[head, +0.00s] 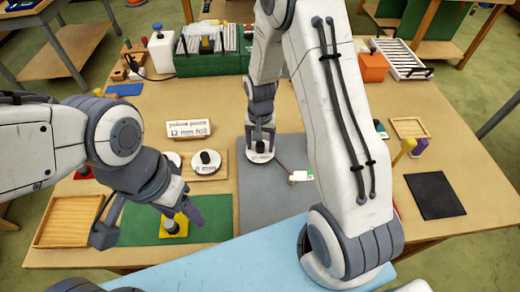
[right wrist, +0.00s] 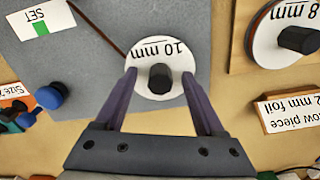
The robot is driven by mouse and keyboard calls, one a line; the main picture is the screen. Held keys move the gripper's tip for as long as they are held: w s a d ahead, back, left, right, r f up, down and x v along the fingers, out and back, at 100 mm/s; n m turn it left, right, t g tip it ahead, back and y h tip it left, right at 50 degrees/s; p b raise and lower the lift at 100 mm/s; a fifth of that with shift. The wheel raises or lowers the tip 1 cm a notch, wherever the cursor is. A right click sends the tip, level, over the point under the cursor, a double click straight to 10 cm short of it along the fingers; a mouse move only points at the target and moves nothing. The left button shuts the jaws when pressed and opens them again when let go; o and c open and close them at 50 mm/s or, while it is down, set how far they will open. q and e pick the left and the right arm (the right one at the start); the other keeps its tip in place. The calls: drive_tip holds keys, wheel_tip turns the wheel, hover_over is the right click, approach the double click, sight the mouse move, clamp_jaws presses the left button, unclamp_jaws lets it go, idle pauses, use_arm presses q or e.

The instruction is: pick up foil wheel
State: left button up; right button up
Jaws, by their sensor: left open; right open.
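A white foil wheel marked 10 mm (right wrist: 160,52) with a black knob (right wrist: 160,78) lies on the grey mat; it also shows in the head view (head: 259,156). My right gripper (right wrist: 159,75) is open, its fingers on either side of the knob; I cannot tell whether they touch it. A second wheel, marked 8 mm (head: 206,162), sits on a wooden holder and shows in the right wrist view (right wrist: 285,38). Another white disc (head: 173,159) is partly hidden by my left arm. A sign (head: 188,129) reads 12 mm foil. My left gripper (head: 148,222) is open above the green mat.
A yellow piece (head: 173,228) with a dark knob lies on the green mat (head: 215,222). A SET tag (head: 301,176) lies on the grey mat (head: 262,208), with a thin brown strip towards the wheel. A wooden tray (head: 66,218) is at left, a black mat (head: 435,195) at right.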

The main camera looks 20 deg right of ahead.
sight(260, 144)
clamp_jaws()
drive_tip(key=shift+r, duration=0.15)
drive_tip(key=shift+w+r+b, duration=0.1)
drive_tip(key=shift+r+b, duration=0.2)
drive_tip(key=shift+r, duration=0.3)
wheel_tip(260, 144, up, 3)
drive_tip(key=shift+f+b, duration=0.2)
drive_tip(key=shift+b, duration=0.3)
drive_tip(key=s+d+r+b, duration=0.2)
drive_tip(key=d+r, duration=0.5)
drive_tip(key=d, duration=0.4)
drive_tip(key=shift+s+b, duration=0.3)
drive_tip(key=shift+s, duration=0.55)
